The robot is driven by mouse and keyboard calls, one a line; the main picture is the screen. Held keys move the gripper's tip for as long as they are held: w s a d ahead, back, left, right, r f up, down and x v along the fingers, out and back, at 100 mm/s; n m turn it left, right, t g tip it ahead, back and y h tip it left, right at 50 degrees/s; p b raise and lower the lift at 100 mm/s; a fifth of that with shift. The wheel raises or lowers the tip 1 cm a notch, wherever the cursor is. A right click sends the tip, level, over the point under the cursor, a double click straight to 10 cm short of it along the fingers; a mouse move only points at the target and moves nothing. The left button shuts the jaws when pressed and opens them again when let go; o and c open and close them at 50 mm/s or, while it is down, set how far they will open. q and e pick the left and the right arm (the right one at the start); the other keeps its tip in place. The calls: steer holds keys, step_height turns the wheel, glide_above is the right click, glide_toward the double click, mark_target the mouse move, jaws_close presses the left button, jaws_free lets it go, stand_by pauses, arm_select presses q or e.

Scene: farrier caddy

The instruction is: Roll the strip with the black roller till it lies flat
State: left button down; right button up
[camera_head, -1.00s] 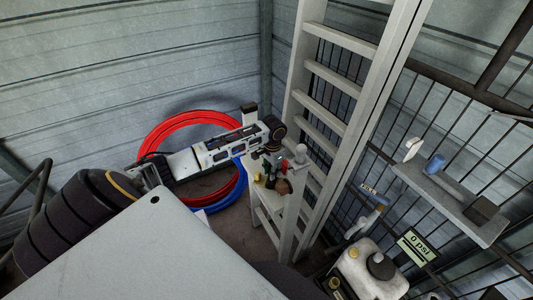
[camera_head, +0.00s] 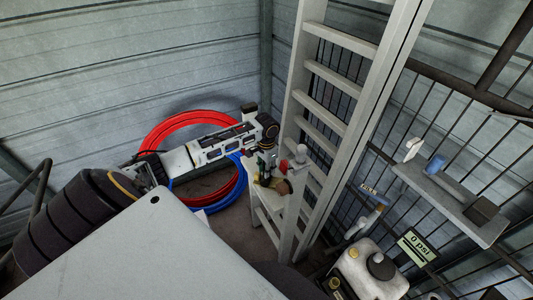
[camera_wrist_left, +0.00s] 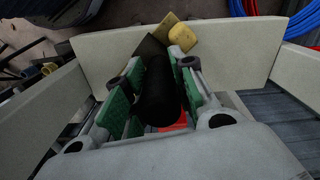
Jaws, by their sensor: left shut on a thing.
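My left gripper (camera_wrist_left: 155,92) is shut on the black roller (camera_wrist_left: 160,95), which sits between its green finger pads in the left wrist view. In the head view the gripper (camera_head: 265,172) is small, over a pale stand by the ladder. A dark flat piece (camera_wrist_left: 150,54), perhaps the strip, shows just beyond the roller, by a tan piece (camera_wrist_left: 164,26) and a yellow block (camera_wrist_left: 182,37). Whether the roller touches the dark piece, and whether that piece lies flat, I cannot tell. A bit of red shows beneath the roller. My right gripper is not in view.
A pale ladder (camera_head: 343,75) stands right of the gripper. A pale knobbed object (camera_head: 299,155) is close beside it. Red (camera_head: 165,126) and blue hoses lie coiled behind my arm. A small shelf (camera_head: 446,202) hangs on the right mesh. Pale walls bound the stand in the wrist view.

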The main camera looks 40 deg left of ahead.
arm_select(q)
steer(key=shift+d, duration=0.15)
stand_by(0.5)
steer(key=shift+w+d, duration=0.2)
steer(key=shift+d, duration=0.4)
steer(key=shift+w+d, duration=0.2)
steer(key=shift+d, duration=0.35)
steer(key=shift+w+d+f, duration=0.1)
steer(key=shift+w+d, duration=0.1)
steer(key=shift+d, duration=0.35)
steer(key=shift+w+d+f, duration=0.1)
steer(key=shift+w+d, duration=0.05)
steer(key=shift+d, duration=0.6)
steer(key=shift+s+f, duration=0.1)
steer(key=shift+s+a, duration=0.2)
steer(key=shift+a, duration=0.4)
steer(key=shift+s+a, duration=0.2)
steer(key=shift+a, duration=0.6)
